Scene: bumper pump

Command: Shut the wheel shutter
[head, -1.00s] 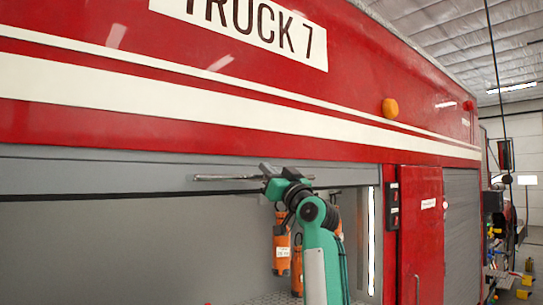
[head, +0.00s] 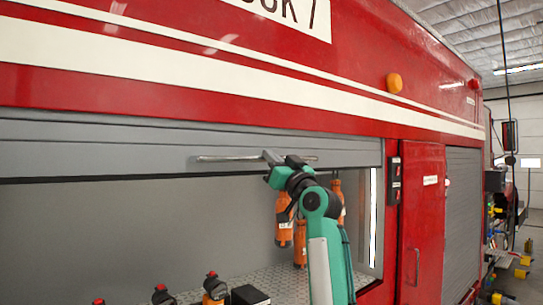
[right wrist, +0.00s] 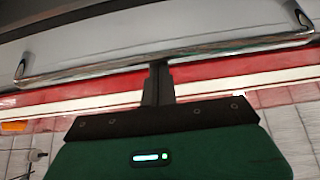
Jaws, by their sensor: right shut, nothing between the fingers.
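The grey roller shutter (head: 90,140) hangs partway down at the top of the open truck compartment. Its long metal handle bar (head: 230,158) runs along the lower part of the shutter. My right gripper (head: 274,158) is at the bar, right of its middle, shut with nothing held between its fingers. In the right wrist view the closed fingers (right wrist: 158,82) reach up to the bar (right wrist: 90,72) and look to be touching or very close to it. The shutter face (right wrist: 130,28) lies behind the bar. My left gripper is not in view.
Orange cylinders (head: 284,228) hang inside the compartment behind my right arm. Several bottles with dark tops (head: 213,288) and a black box (head: 250,295) stand on the metal floor. A red panel (head: 422,215) and a second grey shutter (head: 461,210) are to the right.

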